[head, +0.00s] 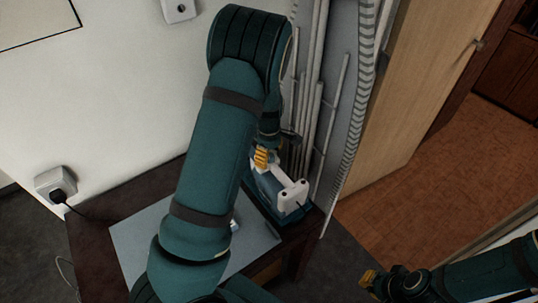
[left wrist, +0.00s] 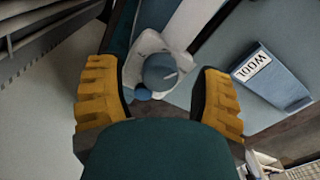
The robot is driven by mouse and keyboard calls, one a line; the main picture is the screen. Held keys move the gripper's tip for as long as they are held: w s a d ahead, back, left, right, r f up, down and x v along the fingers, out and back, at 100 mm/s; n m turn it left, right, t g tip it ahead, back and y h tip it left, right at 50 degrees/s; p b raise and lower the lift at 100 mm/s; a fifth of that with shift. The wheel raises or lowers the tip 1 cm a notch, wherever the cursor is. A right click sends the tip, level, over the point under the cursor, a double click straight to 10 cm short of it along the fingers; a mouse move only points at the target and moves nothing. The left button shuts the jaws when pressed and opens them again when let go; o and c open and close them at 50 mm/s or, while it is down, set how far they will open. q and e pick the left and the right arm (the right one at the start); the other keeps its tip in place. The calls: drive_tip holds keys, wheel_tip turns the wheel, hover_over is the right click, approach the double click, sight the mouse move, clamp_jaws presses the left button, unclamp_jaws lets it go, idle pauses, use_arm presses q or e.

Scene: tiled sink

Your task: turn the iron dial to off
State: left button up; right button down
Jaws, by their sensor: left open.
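The iron (head: 285,193), white and teal-blue, is on the small dark table, partly hidden behind my left arm in the head view. In the left wrist view its round blue dial (left wrist: 160,72) shows a pale pointer mark and sits on a white part of the iron (left wrist: 147,45). My left gripper (left wrist: 163,88) is open, with one yellow finger on each side of the dial in the picture; contact cannot be told. In the head view the left gripper (head: 262,158) is mostly hidden, above the iron. My right gripper (head: 372,282) is at the lower right, away from the iron; its opening is unclear.
A blue box labelled WOOL (left wrist: 272,80) lies right of the dial in the left wrist view. The dark table (head: 92,222) bears a grey-blue sheet (head: 130,238). A grey upright board (head: 338,100) and rods stand close behind the iron. A plugged socket (head: 56,184) is at left.

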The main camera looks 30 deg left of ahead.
use_arm(q)
wheel_tip(320, 180, up, 12)
idle(0.4)
drive_tip(key=shift+f, duration=0.15)
idle(0.3)
